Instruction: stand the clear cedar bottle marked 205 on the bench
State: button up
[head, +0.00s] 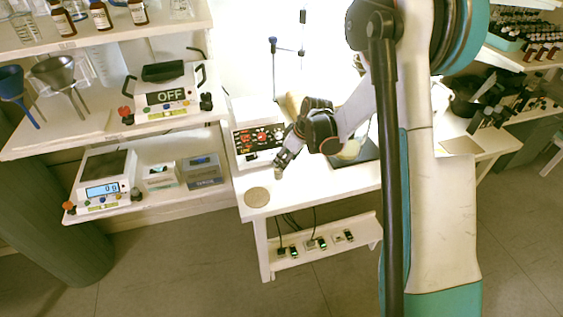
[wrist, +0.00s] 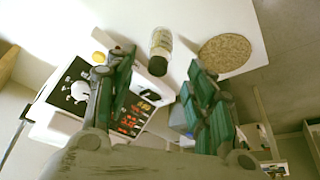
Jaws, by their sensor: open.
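A small clear bottle with a pale label and a dark end (wrist: 160,45) is at the bench's front area in the wrist view, just beyond my fingertips and between their lines. Its marking is too small to read. In the head view a small pale bit of it (head: 278,173) shows just below my gripper (head: 284,159). My gripper, also in the wrist view (wrist: 161,62), is open, with a finger on each side and a gap between them. I see no finger touching the bottle. The white bench (head: 310,190) lies beneath.
A round cork mat (head: 257,197) lies on the bench beside the bottle, near the corner. A panel with red lit digits (head: 260,138) stands behind.

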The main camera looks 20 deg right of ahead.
jog(key=s+a+r+m+t+h, duration=0.1)
jog(key=s+r+m, duration=0.1)
jog(key=s+r, duration=0.65)
jog(key=s+a+r+m+h, duration=0.15)
jog(key=s+r, duration=0.35)
jog(key=r, duration=0.7)
jog(key=s+r+m+t, duration=0.1)
jog(key=s+m, duration=0.1)
jog(key=s, duration=0.6)
jog(key=s+r+m+t, duration=0.1)
jog(key=s+r+m, duration=0.1)
jog(key=s, duration=0.7)
jog(key=shift+s+d+r+t+p, duration=0.15)
jog(key=shift+s+r+t+p, duration=0.1)
jog(key=shift+r+t+p, duration=0.05)
